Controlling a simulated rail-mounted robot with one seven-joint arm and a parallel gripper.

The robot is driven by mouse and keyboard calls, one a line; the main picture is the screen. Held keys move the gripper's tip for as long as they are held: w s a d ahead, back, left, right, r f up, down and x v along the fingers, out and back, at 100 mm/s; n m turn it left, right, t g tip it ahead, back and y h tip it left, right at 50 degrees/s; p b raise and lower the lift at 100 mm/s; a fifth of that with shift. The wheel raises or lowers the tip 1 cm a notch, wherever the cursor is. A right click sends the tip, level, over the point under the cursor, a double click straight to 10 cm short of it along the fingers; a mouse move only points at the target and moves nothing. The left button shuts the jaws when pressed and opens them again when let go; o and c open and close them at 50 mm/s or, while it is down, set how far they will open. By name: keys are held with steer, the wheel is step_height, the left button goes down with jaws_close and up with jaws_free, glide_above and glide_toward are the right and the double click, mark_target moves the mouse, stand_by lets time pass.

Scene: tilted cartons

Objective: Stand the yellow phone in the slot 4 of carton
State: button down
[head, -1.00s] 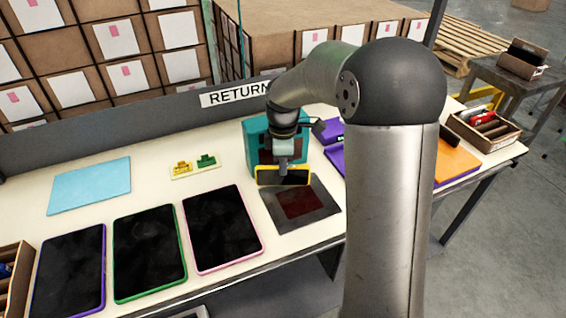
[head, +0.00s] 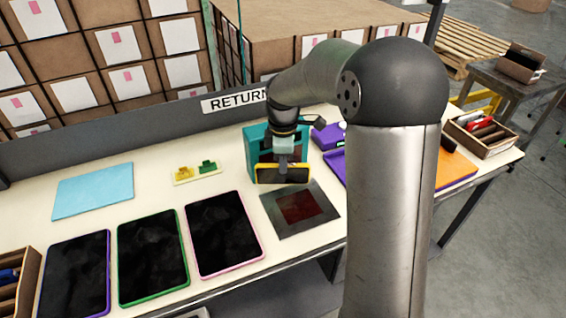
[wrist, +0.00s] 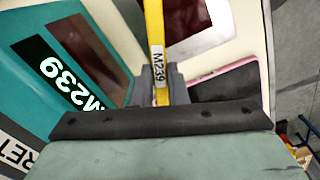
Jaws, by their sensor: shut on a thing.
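My gripper (head: 283,160) is shut on the yellow phone (head: 284,174), its dark screen facing the head camera. The phone is upright on its long edge, just in front of the teal box (head: 257,145) and near the back edge of the grey mat (head: 287,227). In the wrist view the phone (wrist: 154,30) shows edge-on with an M239 label, between the fingers of my gripper (wrist: 160,88). A divided carton (head: 483,132) stands at the table's right end with a red item in it. Its slot numbers are not readable.
Three tablets (head: 153,258) lie at the front left, with a blue sheet (head: 93,191) behind. Another carton (head: 22,287) is at the left edge. Purple (head: 330,137) and orange (head: 456,168) items lie to the right, partly behind my arm. Another carton (head: 522,62) sits on a side table.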

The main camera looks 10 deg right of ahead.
step_height(320, 180, up, 3)
steer(key=shift+p, duration=0.8)
steer(key=shift+f, duration=0.1)
steer(key=shift+f, duration=0.1)
